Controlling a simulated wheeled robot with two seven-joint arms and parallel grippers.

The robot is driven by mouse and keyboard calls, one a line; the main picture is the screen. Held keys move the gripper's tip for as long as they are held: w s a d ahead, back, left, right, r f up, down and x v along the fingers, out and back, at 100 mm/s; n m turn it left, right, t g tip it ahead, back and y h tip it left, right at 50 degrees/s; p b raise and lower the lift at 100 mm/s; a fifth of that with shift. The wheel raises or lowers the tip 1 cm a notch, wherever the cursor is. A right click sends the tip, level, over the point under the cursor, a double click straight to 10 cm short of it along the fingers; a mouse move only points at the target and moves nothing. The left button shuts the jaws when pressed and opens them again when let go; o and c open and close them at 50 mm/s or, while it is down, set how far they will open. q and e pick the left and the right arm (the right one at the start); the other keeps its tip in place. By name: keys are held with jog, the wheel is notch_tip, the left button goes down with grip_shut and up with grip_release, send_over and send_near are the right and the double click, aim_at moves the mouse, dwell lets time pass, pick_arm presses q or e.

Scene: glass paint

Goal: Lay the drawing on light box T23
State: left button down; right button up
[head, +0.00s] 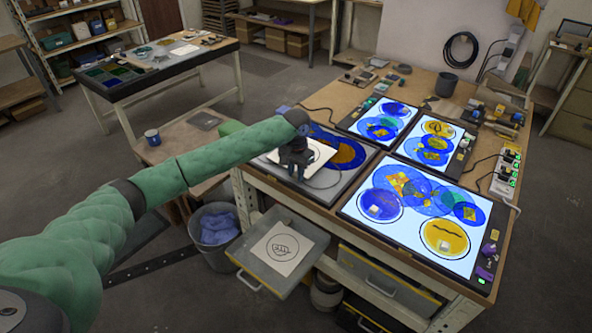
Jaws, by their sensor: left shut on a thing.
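My left gripper (294,168) is shut on a white sheet (318,154), which looks like a drawing; the gripper hides part of it. The sheet is over an unlit, grey panel (326,195) at the table's left front, and I cannot tell whether it touches. Blue and orange round glass (345,152) lies beside it on that panel. Another white sheet with a leaf drawing (282,248) lies in an open drawer below. Three lit light boxes stand to the right: front (372,222), back left (353,123) and back right (411,154). No T23 label is readable. My right gripper is not in view.
Coloured glass discs cover much of the lit boxes. A switch unit with green lights (507,170) stands at the table's right edge. A grey bin (216,228) is on the floor beside the open drawer (254,263). Another worktable (160,72) stands at the back left.

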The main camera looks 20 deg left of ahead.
pick_arm(q)
jog(key=shift+f, duration=0.2)
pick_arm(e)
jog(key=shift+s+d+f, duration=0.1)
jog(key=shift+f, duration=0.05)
pick_arm(q)
jog(key=c, duration=1.2)
grip_release()
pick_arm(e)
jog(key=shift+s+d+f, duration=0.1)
pick_arm(q)
jog(key=shift+r, duration=0.1)
jog(key=shift+r+b, duration=0.6)
jog(key=shift+r, duration=0.25)
notch_tip(320, 180, up, 10)
jog(key=b, duration=0.3)
jog(key=shift+r, duration=0.15)
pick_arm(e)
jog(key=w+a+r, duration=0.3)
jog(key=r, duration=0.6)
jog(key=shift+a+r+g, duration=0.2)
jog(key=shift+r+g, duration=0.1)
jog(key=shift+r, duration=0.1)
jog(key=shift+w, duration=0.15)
